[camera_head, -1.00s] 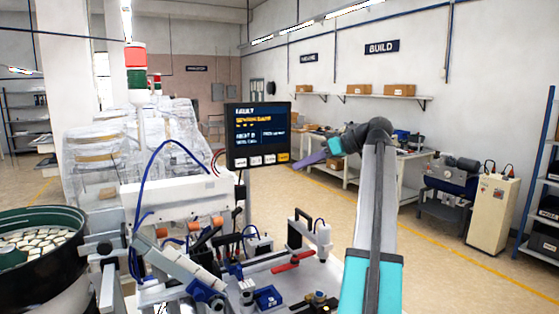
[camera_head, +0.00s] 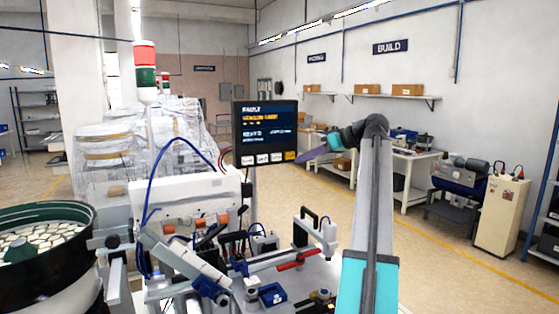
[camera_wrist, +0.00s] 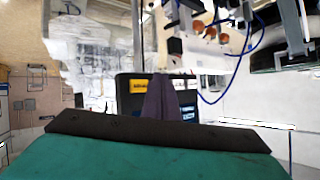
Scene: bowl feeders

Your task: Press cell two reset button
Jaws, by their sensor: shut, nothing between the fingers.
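The control panel (camera_head: 265,120) is a dark screen headed "FAULT" with lines of yellow and white text. A row of pale buttons (camera_head: 262,158) runs along its bottom edge, with one orange button (camera_head: 289,156) at the right end. Which button is reset cannot be read. My gripper (camera_head: 307,157) is shut and empty, just right of the panel's lower right corner, and appears apart from it. In the wrist view, its purple fingers (camera_wrist: 161,98) overlap the dark panel (camera_wrist: 126,96), and the orange button (camera_wrist: 143,113) shows left of them. That view looks upside down.
A bowl feeder (camera_head: 45,245) with pale parts stands at the left. A fixture with a blue tray (camera_head: 272,294) and a red-handled clamp (camera_head: 292,262) lies below the panel. A workbench (camera_head: 418,172) stands behind my arm. Open floor lies between.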

